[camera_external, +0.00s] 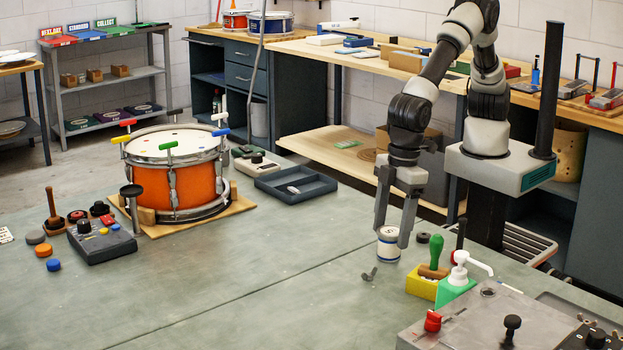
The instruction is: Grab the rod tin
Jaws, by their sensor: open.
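A small round tin (388,246), white with a dark blue band, stands upright on the grey-green bench; I take it for the rod tin, though its label is too small to read. My gripper (391,239) points straight down over it with its fingers spread. One finger shows at the tin's left and the other at its right front, covering part of its right side. I cannot tell whether either finger touches the tin.
A dark wing nut (370,274) lies just in front of the tin. A yellow block (423,287) with a green-handled tool and a white pump bottle (460,268) stand to the right. An orange drum (175,172) and a dark tray (295,184) are left. The bench's front middle is clear.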

